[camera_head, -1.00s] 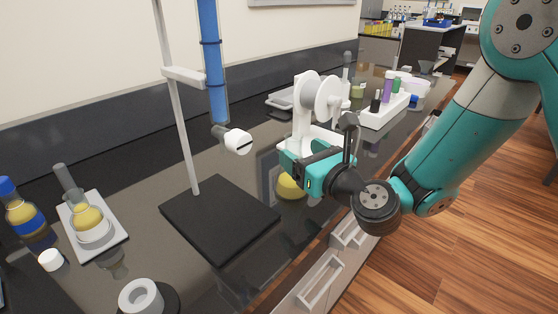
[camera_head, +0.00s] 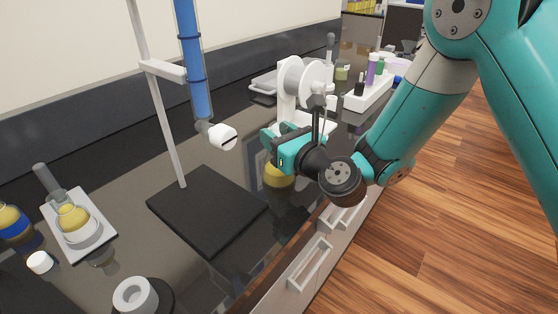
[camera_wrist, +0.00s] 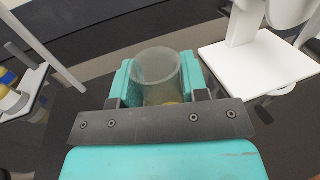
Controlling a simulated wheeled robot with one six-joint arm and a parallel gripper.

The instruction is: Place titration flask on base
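The titration flask (camera_head: 280,175) holds yellow liquid and hangs upright under my gripper (camera_head: 276,148), right of the stand's base. In the wrist view its clear round glass mouth (camera_wrist: 158,72) sits between the two teal fingers of my gripper (camera_wrist: 160,88), which are shut on it. Whether its bottom touches the bench is hard to tell. The base (camera_head: 207,212) is a flat black square plate with a pale rod at its back left. A blue-filled burette (camera_head: 190,50) with a white stopcock (camera_head: 222,137) hangs above the base, which is bare.
Left of the base are a flask on a white stirrer plate (camera_head: 98,208), a blue-banded bottle (camera_head: 12,224), a white cap (camera_head: 40,262) and a white ring (camera_head: 135,294). Behind my gripper stand a white device (camera_head: 290,92) and a bottle rack (camera_head: 370,98).

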